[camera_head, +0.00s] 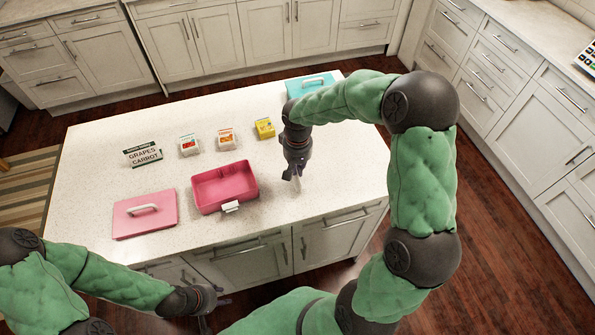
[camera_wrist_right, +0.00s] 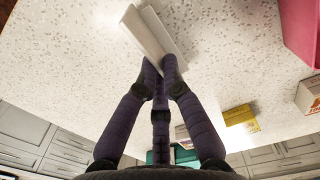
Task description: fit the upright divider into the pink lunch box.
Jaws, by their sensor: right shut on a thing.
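The pink lunch box (camera_head: 253,176) stands open on the counter, with a white latch on its front; no divider shows in it. A corner of the box is at the upper right of the right wrist view (camera_wrist_right: 301,28). My right gripper (camera_head: 293,177) is right of the box and shut on the white divider (camera_head: 298,184). In the right wrist view the divider (camera_wrist_right: 152,32) sticks out beyond the fingertips (camera_wrist_right: 161,68), tilted in the picture, above the speckled counter. My left gripper (camera_head: 215,302) is low, at the counter's front; its fingers are too small to read.
The pink lid (camera_head: 130,222) with a white handle lies left of the box. Behind stand a grapes-carrot sign (camera_head: 143,153), two small cartons (camera_head: 188,145) (camera_head: 226,139) and a yellow box (camera_head: 264,128). A teal item (camera_head: 294,87) is at the back right.

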